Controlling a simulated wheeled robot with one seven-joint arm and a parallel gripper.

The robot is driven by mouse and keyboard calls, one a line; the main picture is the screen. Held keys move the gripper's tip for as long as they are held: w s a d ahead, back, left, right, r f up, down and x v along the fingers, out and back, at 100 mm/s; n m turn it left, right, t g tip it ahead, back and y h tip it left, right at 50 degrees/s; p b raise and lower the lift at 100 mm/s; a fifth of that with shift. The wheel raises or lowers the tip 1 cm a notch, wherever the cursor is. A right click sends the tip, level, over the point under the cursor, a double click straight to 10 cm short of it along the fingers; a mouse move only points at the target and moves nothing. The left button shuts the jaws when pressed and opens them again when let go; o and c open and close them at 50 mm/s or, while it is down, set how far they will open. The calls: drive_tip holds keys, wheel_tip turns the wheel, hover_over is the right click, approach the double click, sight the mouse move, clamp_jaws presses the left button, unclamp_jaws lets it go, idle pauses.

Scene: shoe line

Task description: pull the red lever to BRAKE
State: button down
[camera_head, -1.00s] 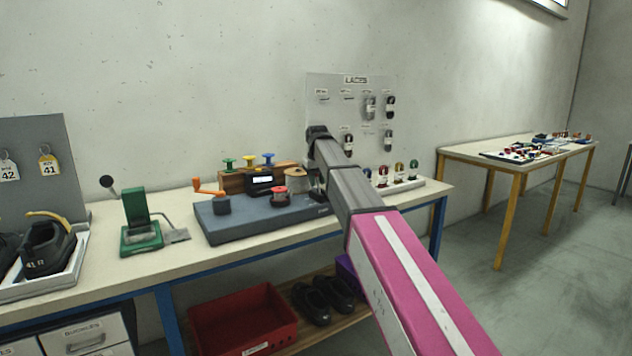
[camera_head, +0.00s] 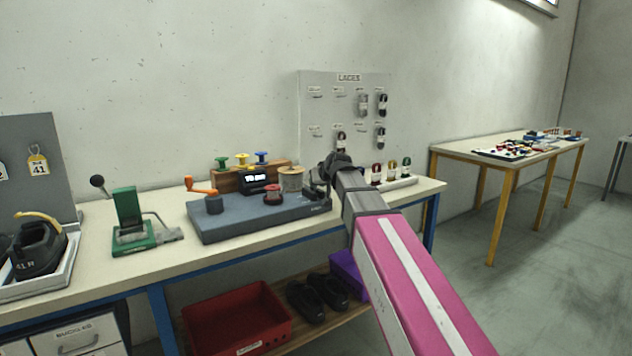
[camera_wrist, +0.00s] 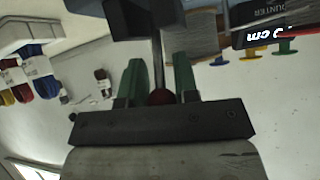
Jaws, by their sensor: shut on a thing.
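The winding machine has a blue-grey base (camera_head: 240,222) on the long bench. My gripper (camera_wrist: 160,90) is at the right end of this machine. In the wrist view its two green fingers stand on either side of a red knob (camera_wrist: 161,97) on a thin grey rod (camera_wrist: 158,55), which I take for the red lever. The gripper is shut on it. In the head view my gripper (camera_head: 322,180) and wrist hide most of the lever, and I cannot read any BRAKE mark.
A laces board (camera_head: 345,100) stands behind my gripper. A green press (camera_head: 128,215) stands to the left.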

drive_tip(key=shift+s+d+f+t+y, duration=0.15)
drive_tip(key=shift+s+t+y, duration=0.1)
drive_tip(key=shift+t+y, duration=0.05)
idle(0.4)
drive_tip(key=c, duration=1)
unclamp_jaws()
drive_tip(key=shift+o, duration=0.2)
drive_tip(key=v, duration=1)
drive_tip(key=shift+s, duration=0.3)
drive_tip(key=shift+d, duration=0.15)
